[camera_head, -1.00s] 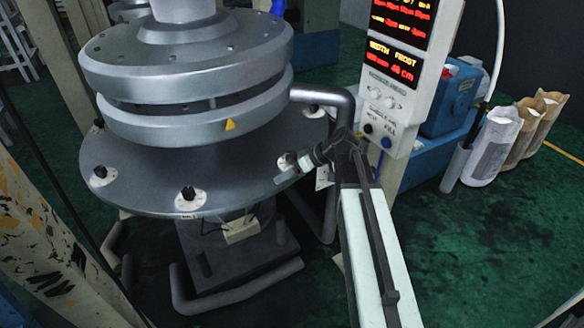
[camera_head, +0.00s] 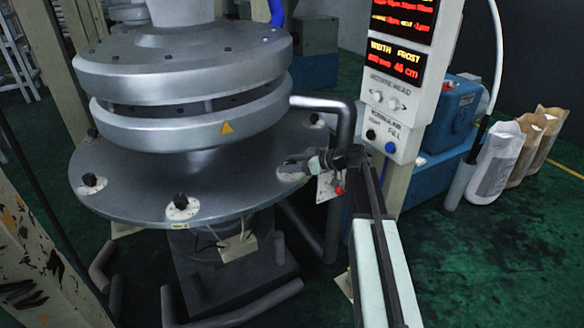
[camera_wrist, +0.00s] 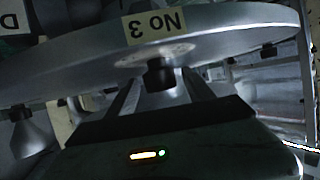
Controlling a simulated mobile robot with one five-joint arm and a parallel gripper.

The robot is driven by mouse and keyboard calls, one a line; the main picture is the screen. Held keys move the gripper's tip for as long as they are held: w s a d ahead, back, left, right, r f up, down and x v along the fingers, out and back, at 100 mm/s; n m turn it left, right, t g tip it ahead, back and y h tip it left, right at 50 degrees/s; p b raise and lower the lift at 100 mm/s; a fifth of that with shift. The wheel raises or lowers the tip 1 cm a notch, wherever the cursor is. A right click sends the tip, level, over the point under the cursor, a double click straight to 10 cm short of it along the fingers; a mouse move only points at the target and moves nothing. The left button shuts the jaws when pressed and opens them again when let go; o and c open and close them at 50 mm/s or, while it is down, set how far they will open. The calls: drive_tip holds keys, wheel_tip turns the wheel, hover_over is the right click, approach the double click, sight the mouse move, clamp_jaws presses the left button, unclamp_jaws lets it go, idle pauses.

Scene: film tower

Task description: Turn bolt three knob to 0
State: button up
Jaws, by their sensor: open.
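The bolt three knob (camera_wrist: 160,76) is a small black knob on a pale round dial (camera_wrist: 150,56) at the disc's rim. A label reading "No 3" (camera_wrist: 155,26) appears upside down beside it in the wrist view. My gripper (camera_wrist: 161,84) is open, with one finger on each side of the knob; I cannot tell whether they touch it. In the head view my gripper (camera_head: 292,165) is at the right rim of the grey disc (camera_head: 135,190), over a pale dial (camera_head: 293,175). The knob's pointer mark and the dial's numbers are not readable.
Other black bolt knobs stand around the rim, at the front (camera_head: 181,202), left (camera_head: 90,180) and back right (camera_head: 315,119). A bent grey pipe (camera_head: 335,105) and a control panel (camera_head: 395,90) stand behind my arm. Paper sacks (camera_head: 497,160) stand far right on green floor.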

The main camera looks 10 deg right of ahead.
drive_tip(key=shift+a, duration=0.1)
clamp_jaws()
drive_tip(key=shift+w, duration=0.1)
drive_tip(key=shift+m+t, duration=0.3)
drive_tip(key=m+t+h, duration=0.2)
drive_tip(key=shift+s+a+m+h, duration=0.1)
drive_tip(key=shift+s+m+h, duration=0.15)
drive_tip(key=shift+m+h, duration=0.05)
drive_tip(key=m+t+h, duration=0.2)
drive_tip(key=m+h, duration=0.1)
drive_tip(key=h, duration=0.1)
drive_tip(key=shift+w+m, duration=0.1)
drive_tip(key=shift+m, duration=0.3)
drive_tip(key=shift+m+t+h, duration=0.3)
drive_tip(key=shift+m+h, duration=0.5)
drive_tip(key=shift+h, duration=0.2)
drive_tip(key=shift+w+h, duration=0.1)
drive_tip(key=shift+h, duration=0.2)
